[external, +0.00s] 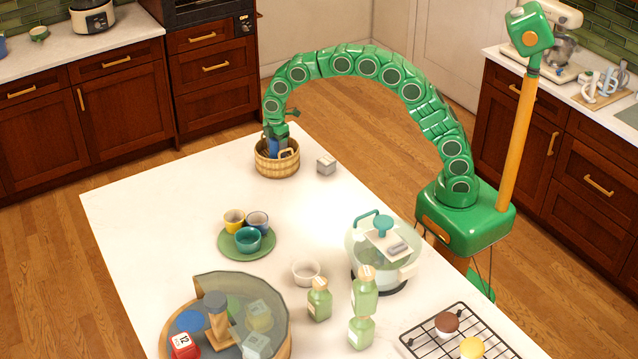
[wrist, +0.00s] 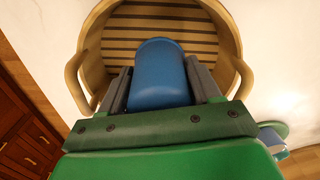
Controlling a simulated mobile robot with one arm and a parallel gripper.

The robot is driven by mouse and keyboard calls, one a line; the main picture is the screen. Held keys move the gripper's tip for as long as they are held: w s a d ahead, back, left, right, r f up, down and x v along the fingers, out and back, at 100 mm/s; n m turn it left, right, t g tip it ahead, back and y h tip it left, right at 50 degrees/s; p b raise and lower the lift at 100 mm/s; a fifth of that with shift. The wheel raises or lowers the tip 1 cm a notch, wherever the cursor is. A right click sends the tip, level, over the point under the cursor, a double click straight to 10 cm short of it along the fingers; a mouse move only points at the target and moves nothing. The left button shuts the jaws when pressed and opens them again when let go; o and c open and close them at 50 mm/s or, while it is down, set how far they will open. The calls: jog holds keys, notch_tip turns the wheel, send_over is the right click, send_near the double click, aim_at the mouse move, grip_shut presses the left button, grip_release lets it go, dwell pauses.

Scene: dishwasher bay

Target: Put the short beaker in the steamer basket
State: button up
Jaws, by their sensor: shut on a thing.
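The steamer basket (external: 277,169) is a round, light wooden basket with handles at the far end of the white counter. In the wrist view, its slatted floor and rim (wrist: 227,38) fill the upper middle. My gripper (external: 278,151) reaches down into the basket. It is shut on a smooth blue beaker (wrist: 160,78), which appears to be the short beaker, and the jaws press on its two sides. The beaker is over the slatted floor, inside the rim outline. I cannot tell whether it touches the floor. In the external view, the blue beaker (external: 274,147) is partly hidden by my gripper and the basket.
A green plate (external: 265,248) with three cups stands mid-counter. A glass-like pot (external: 360,245), a white bowl (external: 306,272), green bottles (external: 319,300) and a round lidded tray (external: 283,330) are nearer. Counter left of the basket is clear.

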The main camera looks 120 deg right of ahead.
jog(key=shift+f, duration=0.2)
jog(key=shift+f, duration=0.1)
jog(key=o, duration=1)
jog(key=shift+o, duration=0.2)
notch_tip(320, 180, up, 12)
jog(key=shift+r, duration=0.1)
jog(key=shift+a+r, duration=0.1)
